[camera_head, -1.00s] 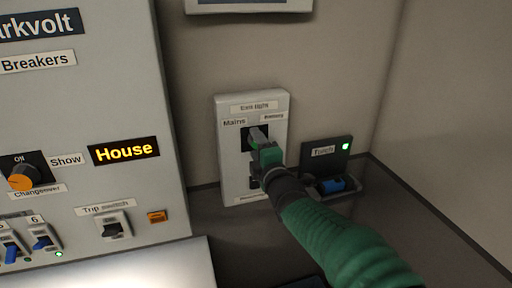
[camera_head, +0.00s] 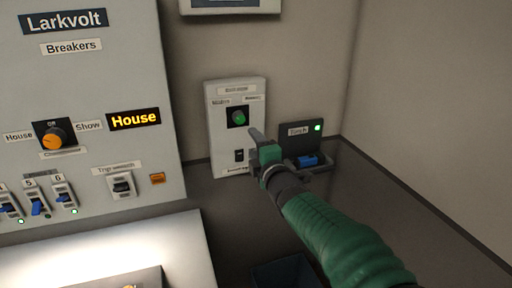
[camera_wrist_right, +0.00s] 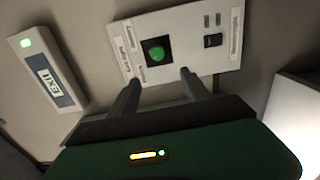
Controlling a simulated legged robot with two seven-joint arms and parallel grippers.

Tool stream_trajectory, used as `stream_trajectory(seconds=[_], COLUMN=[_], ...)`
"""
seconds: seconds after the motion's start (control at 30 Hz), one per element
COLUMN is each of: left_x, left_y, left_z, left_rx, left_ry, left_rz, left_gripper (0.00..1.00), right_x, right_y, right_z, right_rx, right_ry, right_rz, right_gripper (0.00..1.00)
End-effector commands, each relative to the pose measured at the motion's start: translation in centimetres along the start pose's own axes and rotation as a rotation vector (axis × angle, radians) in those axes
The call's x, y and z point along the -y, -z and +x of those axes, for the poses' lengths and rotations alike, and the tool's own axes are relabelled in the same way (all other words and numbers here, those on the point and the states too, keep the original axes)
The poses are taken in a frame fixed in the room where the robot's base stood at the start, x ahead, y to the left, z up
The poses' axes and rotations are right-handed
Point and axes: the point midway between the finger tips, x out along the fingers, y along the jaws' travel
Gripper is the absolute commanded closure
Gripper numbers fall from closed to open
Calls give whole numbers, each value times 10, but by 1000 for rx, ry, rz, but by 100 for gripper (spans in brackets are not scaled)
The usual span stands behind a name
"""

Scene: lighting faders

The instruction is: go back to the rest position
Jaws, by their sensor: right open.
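My right gripper (camera_head: 259,143) comes in on its green arm from the lower right in the head view. It is open and empty, in front of the exit light box (camera_head: 213,134) on the wall and apart from its knob. The round green knob (camera_head: 238,118) on that box is in plain view, between the Mains and Memory labels. In the right wrist view the two fingers (camera_wrist_right: 159,84) are spread apart below the green knob (camera_wrist_right: 156,54), with nothing between them. My left gripper is not in view.
The Larkvolt breaker panel (camera_head: 100,85) stands at the left, with an orange changeover knob (camera_head: 54,138) and a lit House display (camera_head: 134,119). A torch holder (camera_head: 301,139) with a blue torch (camera_head: 308,161) is right of my gripper.

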Motion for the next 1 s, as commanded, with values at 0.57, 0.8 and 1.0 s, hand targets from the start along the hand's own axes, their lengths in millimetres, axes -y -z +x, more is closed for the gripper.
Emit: stream_trajectory(seconds=[0.57, 0.8, 1.0], left_x=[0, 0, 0], left_y=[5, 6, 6], left_z=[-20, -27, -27], left_rx=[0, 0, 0], left_ry=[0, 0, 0], left_rz=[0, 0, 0], left_gripper=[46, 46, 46], right_x=[225, 297, 309], right_y=[-91, -67, -58], right_z=[-221, -380, -414], right_rx=[644, 1150, 1278], right_ry=[646, 827, 850], right_rz=[1043, 1457, 1530], right_gripper=[43, 43, 43])
